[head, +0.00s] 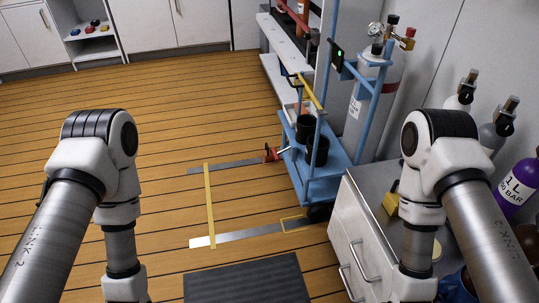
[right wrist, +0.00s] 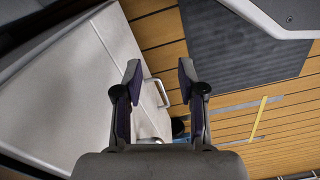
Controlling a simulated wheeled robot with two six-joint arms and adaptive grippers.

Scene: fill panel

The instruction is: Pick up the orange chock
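A small orange-red piece (head: 271,154), which looks like the orange chock, is on the floor at the left side of the blue cart (head: 335,172) in the head view. It is small there, and I cannot tell whether it touches a wheel. My right gripper (right wrist: 160,78) is open and empty in the right wrist view, with its two fingers apart. Behind it are white cabinet fronts with handles and the wooden floor. The chock is not seen in that view. Both arms hang down in the head view, and my left gripper is outside the frame.
A yellow line and grey strips (head: 236,234) mark the floor left of the cart. A dark mat (head: 246,284) lies in front. A drawer cabinet (head: 340,222) stands at right, with a yellow object (head: 391,198) and gas bottles (head: 515,188). The left floor is clear.

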